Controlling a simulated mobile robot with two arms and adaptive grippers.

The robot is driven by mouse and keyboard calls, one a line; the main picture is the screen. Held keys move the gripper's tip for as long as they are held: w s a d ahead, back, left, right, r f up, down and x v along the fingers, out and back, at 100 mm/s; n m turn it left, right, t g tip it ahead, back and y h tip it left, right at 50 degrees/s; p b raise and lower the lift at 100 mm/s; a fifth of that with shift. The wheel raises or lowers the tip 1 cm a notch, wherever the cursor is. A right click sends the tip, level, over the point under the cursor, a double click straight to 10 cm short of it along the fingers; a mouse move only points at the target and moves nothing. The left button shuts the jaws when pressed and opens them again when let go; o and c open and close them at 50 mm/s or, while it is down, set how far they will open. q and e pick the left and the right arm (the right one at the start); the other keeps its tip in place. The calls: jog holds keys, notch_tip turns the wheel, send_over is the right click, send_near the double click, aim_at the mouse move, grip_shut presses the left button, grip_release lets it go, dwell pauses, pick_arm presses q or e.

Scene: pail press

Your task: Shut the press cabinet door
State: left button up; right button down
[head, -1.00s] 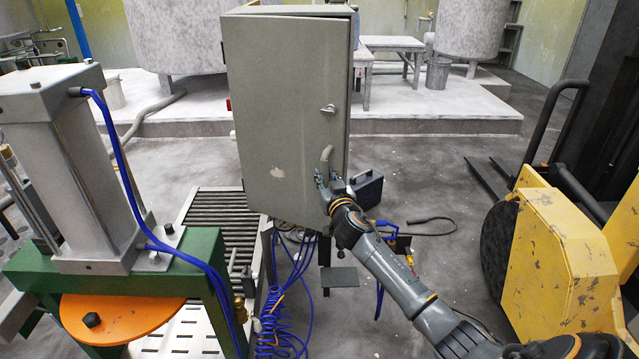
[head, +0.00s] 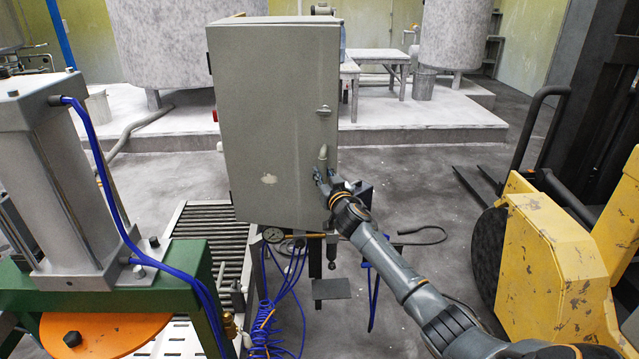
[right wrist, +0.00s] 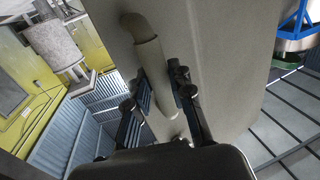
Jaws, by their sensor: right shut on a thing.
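The press cabinet (head: 290,20) is a grey upright box in the middle of the head view. Its door (head: 265,110) faces me and covers the front; I see no clear gap along its edge, but cannot tell if it is fully flush. A pale curved handle (head: 323,155) sits low on the door's right side, below a small latch (head: 323,110). My right gripper (head: 322,176) is shut on this handle. In the right wrist view the handle (right wrist: 150,65) runs between the two fingers (right wrist: 160,95). My left gripper is not in view.
A press with a green frame (head: 190,265) and orange disc (head: 105,335) stands at the left. Blue hoses (head: 268,325) hang under the cabinet. A yellow pallet truck (head: 555,260) stands at the right. Bare floor lies between it and the cabinet.

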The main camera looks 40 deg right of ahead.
aim_at(333, 167)
jog(key=shift+w+d+r+b, duration=0.1)
jog(key=shift+w+d+b, duration=0.15)
jog(key=shift+w+d, duration=0.35)
jog(key=shift+w+d+b, duration=0.2)
jog(key=shift+w+d, duration=0.2)
jog(key=shift+d, duration=0.4)
jog(key=shift+w+d+b, duration=1.3)
jog(key=shift+w+d, duration=0.3)
jog(key=shift+w, duration=0.05)
jog(key=c, duration=1.1)
grip_release()
jog(key=shift+s+a, duration=0.2)
jog(key=shift+s, duration=0.25)
jog(key=v, duration=1.1)
